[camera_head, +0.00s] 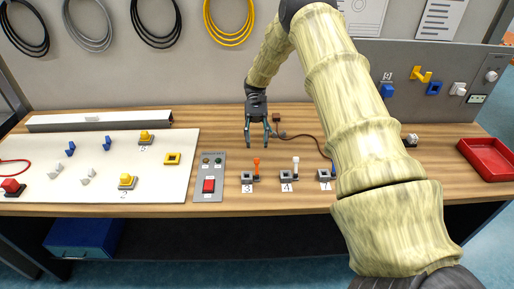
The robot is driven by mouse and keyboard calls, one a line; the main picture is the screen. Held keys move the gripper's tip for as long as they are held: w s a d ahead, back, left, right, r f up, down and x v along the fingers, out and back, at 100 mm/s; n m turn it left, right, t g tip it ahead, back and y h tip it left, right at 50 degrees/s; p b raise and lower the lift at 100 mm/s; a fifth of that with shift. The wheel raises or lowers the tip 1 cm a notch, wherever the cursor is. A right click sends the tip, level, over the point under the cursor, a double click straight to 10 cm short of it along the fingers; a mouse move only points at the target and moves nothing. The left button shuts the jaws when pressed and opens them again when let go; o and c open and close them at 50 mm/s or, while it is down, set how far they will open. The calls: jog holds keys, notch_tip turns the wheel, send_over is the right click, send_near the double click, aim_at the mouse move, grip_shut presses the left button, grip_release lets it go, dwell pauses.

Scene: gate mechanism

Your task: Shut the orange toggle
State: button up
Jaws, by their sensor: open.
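The orange toggle (257,168) is an upright orange lever on a small grey base, behind the label 3, near the middle of the wooden workbench. My gripper (258,143) hangs fingers down, just behind the orange toggle as seen in the head view. Its two fingers are apart and nothing is between them. I cannot tell how high it is above the bench. A gap shows between the fingertips and the lever.
A similar white-tipped toggle (295,165) stands to the right, at label 4. A third one with blue is partly hidden by my arm. A grey control box (209,177) with a red button lies to the left. A red tray (487,158) sits at far right.

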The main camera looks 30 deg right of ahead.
jog(key=shift+r, duration=1.3)
